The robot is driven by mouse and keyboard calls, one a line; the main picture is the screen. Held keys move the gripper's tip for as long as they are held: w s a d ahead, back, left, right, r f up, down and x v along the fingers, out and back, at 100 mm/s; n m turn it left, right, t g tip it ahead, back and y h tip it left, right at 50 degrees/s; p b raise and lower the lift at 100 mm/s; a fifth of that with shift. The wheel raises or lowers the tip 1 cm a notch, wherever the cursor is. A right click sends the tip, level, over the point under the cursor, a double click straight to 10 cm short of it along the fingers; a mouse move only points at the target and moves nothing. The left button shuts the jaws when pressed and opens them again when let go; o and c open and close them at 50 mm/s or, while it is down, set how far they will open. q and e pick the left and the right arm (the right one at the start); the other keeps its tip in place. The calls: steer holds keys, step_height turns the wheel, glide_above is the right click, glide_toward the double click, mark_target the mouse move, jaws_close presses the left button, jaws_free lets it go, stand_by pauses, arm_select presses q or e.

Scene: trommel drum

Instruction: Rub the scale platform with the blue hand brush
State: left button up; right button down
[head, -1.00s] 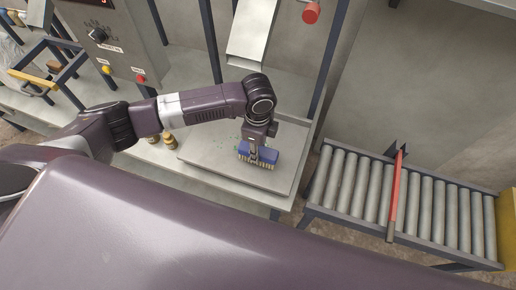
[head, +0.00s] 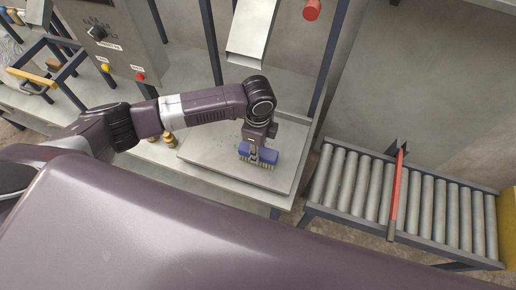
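The blue hand brush (head: 268,156) is in the head view, bristles down on the scale platform (head: 215,166). The platform is a flat grey plate on the bench. My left gripper (head: 255,150) points down from above and is shut on the blue hand brush; the brush's grip is partly hidden by the fingers. Small greenish specks (head: 232,139) lie on the platform to the left of the brush, near the arm. My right gripper is not in view.
A roller conveyor (head: 345,180) with a red-handled bar (head: 398,185) across it stands to the right. A metal chute (head: 252,35) hangs above the platform. Small brass-coloured weights (head: 168,138) stand left of the platform. A control panel (head: 110,40) rises at the back left.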

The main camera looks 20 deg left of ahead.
arm_select(q)
steer(key=shift+f, duration=0.3)
steer(key=shift+w, duration=0.15)
